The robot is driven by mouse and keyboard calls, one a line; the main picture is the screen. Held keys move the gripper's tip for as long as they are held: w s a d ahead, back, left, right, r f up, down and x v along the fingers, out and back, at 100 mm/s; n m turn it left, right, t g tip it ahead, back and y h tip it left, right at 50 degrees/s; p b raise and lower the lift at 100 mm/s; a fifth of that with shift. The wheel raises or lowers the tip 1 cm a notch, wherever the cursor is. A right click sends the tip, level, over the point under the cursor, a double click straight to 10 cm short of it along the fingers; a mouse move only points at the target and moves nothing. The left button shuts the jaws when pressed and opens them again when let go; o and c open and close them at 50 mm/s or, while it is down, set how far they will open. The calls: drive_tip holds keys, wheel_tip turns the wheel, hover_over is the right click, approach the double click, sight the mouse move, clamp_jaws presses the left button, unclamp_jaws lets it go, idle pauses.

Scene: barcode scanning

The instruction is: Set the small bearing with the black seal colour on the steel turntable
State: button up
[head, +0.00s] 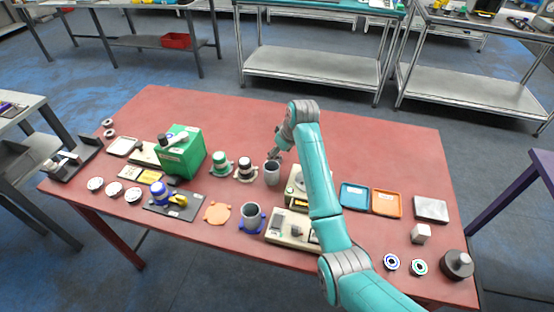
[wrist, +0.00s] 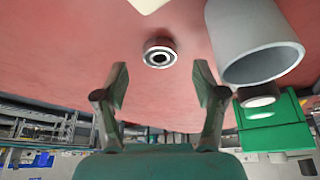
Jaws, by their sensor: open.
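My gripper (head: 275,156) is over the back middle of the table, just behind a grey cup (head: 272,173). In the wrist view its two fingers (wrist: 161,82) stand apart with nothing between them. A small bearing (wrist: 160,52) with a steel rim and a dark inner ring lies on the table beyond the fingertips, centred between them and apart from them. It seems to be the black-sealed one; I cannot make it out in the head view.
The grey cup also shows close to the right finger in the wrist view (wrist: 262,65). A green box (head: 181,152) stands to the left. Blue-sealed (head: 391,262) and green-sealed (head: 419,267) bearings lie front right. My arm hides part of a cream device (head: 292,228).

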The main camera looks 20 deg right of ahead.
sight(277, 159)
drive_tip(key=shift+x, duration=1.35)
clamp_jaws()
